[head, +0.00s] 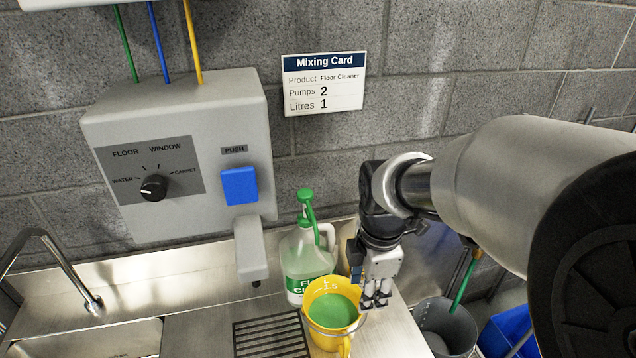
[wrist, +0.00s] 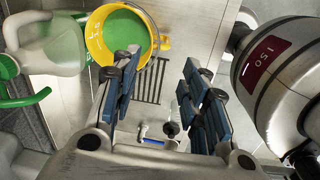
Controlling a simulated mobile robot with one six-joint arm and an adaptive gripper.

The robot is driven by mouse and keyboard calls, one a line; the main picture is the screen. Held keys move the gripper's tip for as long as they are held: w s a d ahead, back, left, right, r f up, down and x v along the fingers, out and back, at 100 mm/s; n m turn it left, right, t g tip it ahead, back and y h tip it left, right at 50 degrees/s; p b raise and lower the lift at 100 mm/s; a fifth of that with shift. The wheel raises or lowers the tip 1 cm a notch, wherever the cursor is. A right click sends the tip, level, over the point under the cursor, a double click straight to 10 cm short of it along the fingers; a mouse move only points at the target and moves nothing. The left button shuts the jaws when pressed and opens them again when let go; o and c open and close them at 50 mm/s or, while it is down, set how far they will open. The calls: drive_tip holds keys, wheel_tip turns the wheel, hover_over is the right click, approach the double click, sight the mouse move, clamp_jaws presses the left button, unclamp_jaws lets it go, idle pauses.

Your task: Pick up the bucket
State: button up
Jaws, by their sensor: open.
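A yellow bucket (head: 320,291) with volume marks and green liquid in it stands on the steel counter, in front of a jug with a green pump. A thin wire handle hangs at its rim. My gripper (head: 376,298) is just right of the bucket, pointing down, close to its rim. In the wrist view my gripper (wrist: 158,75) is open with nothing between its fingers. There the yellow bucket (wrist: 96,42) is at the upper left, outside the fingers and beside the left one. I cannot tell whether that finger touches it.
The pump jug (head: 305,262) stands right behind the bucket. A drain grille (head: 270,336) lies left of it, below the dispenser spout (head: 250,250). A sink (head: 115,340) is at left. A grey pail (head: 447,325) is past the counter's right edge.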

drive_tip(key=w+a+f+n+g+p, duration=0.1)
drive_tip(key=w+f+n, duration=0.2)
drive_tip(key=f+n, duration=0.15)
drive_tip(key=b, duration=0.3)
hover_over(352, 325)
wheel_tip(352, 325, down, 11)
drive_tip(key=shift+n, duration=0.45)
drive_tip(key=shift+f+b, duration=0.6)
drive_tip(key=shift+f, duration=2.5)
clamp_jaws()
drive_tip(key=shift+s, duration=0.15)
drive_tip(key=shift+r, duration=0.1)
